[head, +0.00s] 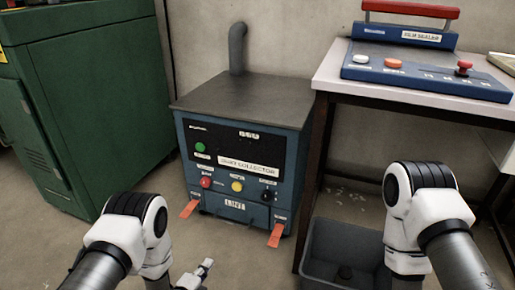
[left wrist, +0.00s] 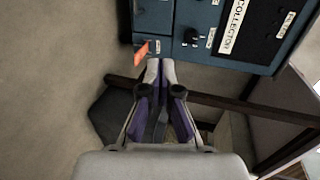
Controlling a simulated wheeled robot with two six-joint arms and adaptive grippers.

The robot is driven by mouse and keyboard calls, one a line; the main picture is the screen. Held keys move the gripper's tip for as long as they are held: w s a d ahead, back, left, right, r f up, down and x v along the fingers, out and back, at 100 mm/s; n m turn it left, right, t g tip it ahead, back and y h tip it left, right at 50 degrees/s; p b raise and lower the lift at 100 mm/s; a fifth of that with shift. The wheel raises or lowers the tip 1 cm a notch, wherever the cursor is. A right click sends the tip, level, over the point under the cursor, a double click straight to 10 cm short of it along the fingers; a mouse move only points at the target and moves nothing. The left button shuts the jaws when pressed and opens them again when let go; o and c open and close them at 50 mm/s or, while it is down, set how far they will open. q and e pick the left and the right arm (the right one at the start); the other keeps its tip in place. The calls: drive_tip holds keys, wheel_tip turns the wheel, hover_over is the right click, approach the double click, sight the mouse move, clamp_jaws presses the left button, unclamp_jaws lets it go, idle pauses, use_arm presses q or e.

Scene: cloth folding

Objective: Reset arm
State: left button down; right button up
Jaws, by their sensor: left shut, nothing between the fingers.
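My left gripper (head: 207,266) is low in the head view, over the floor in front of the blue machine. In the left wrist view its fingers (left wrist: 161,66) are shut, with nothing held between them. My right arm shows at the lower right of the head view, but its gripper is out of the picture. No cloth is in sight.
The blue lint collector (head: 240,190) has orange tabs at its base. A green cabinet (head: 95,110) stands at left. A table (head: 330,75) at right carries a blue film sealer (head: 425,75). A grey bin (head: 345,235) sits below. Bare floor (head: 180,275) lies in front.

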use_arm(q)
drive_tip(key=s+a+n+g+y+p, duration=0.1)
drive_tip(key=s+a+n+g+y, duration=0.15)
drive_tip(key=s+n+g, duration=0.45)
drive_tip(key=s+a+n+g+y+p, duration=0.1)
drive_tip(key=s+a+n+g, duration=0.25)
drive_tip(key=s+n, duration=0.75)
drive_tip(key=s+a+n+g+y+p, duration=0.1)
drive_tip(key=s+a+n+g, duration=0.35)
drive_tip(key=s, duration=0.85)
wheel_tip(320, 180, up, 38)
drive_tip(key=p, duration=3.7)
drive_tip(key=shift+d+f+t+p, duration=0.2)
drive_tip(key=shift+d+t+p, duration=0.1)
drive_tip(key=shift+t+p, duration=0.1)
